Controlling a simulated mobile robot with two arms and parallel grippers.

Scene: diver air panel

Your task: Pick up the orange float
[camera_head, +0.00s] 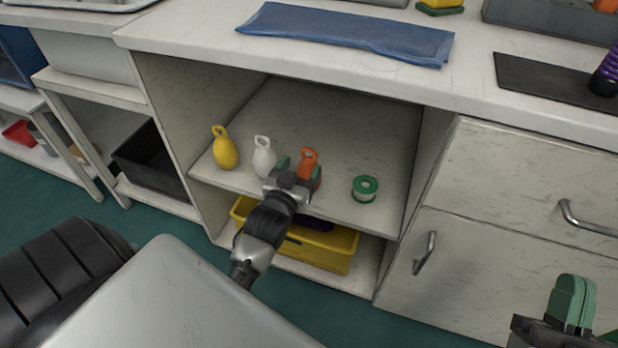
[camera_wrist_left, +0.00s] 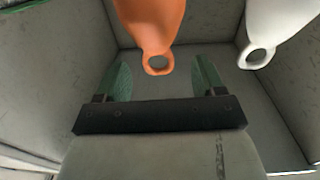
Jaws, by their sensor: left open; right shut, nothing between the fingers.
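The orange float (camera_head: 309,156) stands on the upper shelf of the open cabinet, its ring at the top. My left gripper (camera_head: 299,168) is open in front of it and hides much of its body. In the left wrist view the orange float (camera_wrist_left: 152,24) appears upside down, its ring in line with the gap between the open green fingers (camera_wrist_left: 160,72). Whether the fingertips reach past the float or touch it I cannot tell. My right gripper (camera_head: 568,304) is shut and empty at the lower right, away from the cabinet opening.
A white float (camera_head: 264,160) stands close left of the orange one, and a yellow float (camera_head: 224,152) farther left. A green ring-shaped roll (camera_head: 365,188) lies to the right. A yellow bin (camera_head: 335,250) sits below the shelf. Cabinet walls and the countertop (camera_head: 470,85) bound the opening.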

